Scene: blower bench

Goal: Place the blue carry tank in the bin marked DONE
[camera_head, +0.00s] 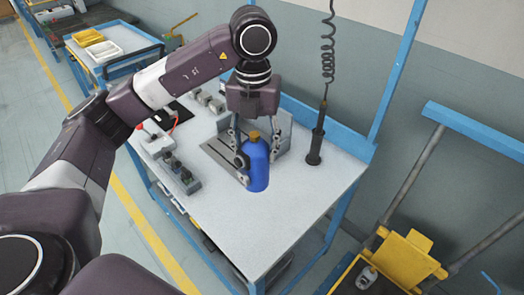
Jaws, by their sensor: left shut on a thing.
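The blue carry tank (257,168) is a small upright bottle shape with a brownish-yellow cap. It is over the middle of the white bench top (262,222). My left gripper (250,165) comes down from above and is shut on the tank. I cannot tell whether the tank's base touches the bench. No DONE mark can be read on any bin in view. My right gripper is not in view.
A grey metal fixture (283,131) stands close behind the tank. A black tool (316,138) hangs on a coiled cord to its right. A yellow cart (402,260) stands at lower right. The front bench top is clear.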

